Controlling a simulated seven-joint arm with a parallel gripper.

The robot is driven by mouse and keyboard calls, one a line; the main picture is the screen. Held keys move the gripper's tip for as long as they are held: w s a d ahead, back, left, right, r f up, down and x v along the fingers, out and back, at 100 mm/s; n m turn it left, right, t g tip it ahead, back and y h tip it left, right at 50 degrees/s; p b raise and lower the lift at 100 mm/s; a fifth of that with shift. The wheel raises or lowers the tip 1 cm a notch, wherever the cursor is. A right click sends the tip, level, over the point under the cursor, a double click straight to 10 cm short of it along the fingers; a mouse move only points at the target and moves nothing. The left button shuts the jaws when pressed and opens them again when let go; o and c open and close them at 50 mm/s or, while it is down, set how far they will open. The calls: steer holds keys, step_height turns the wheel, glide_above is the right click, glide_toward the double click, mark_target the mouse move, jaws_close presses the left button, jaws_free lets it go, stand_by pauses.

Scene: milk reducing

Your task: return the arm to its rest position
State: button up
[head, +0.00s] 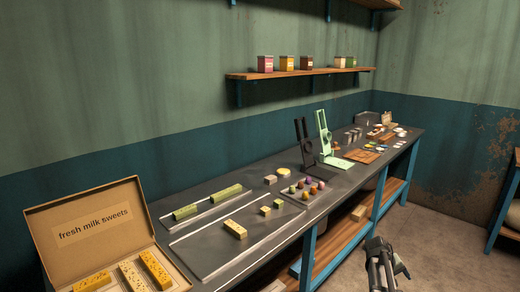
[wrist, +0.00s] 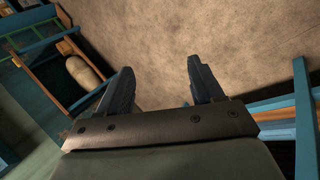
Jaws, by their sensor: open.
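My gripper (head: 380,252) is in front of the long workbench, over the floor, at the lower right of the head view. In the wrist view my gripper (wrist: 160,88) shows its two dark fingers spread apart, with only the bare floor (wrist: 190,40) between and beyond them. It holds nothing and touches nothing that I can see.
The dark workbench (head: 215,247) on blue legs carries trays, sweets and small coloured pieces. An open cardboard box (head: 85,222) of sweets stands at the near left. A green stand (head: 323,132) rises mid-bench. A wooden lower shelf (head: 335,236) runs underneath.

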steer(key=s+a+f+g+y, duration=0.1)
steer(key=s+a+f+y, duration=0.1)
steer(key=s+a+f, duration=0.9)
steer(key=s+a+f+g+y, duration=0.2)
steer(key=s+a+f, duration=0.75)
steer(key=f, duration=0.35)
steer(key=s+a+f+g+y, duration=0.1)
steer(key=s+a, duration=0.3)
steer(key=s, duration=0.4)
steer(key=s+a+f+g+y, duration=0.1)
steer(key=s+a+f, duration=0.3)
steer(key=s, duration=0.5)
steer(key=s+a+f+g+y, duration=0.1)
steer(key=s+a+f+g, duration=0.1)
steer(key=s+a, duration=0.4)
steer(key=s, duration=0.3)
steer(key=shift+s+f, duration=0.2)
steer(key=shift+f, duration=0.05)
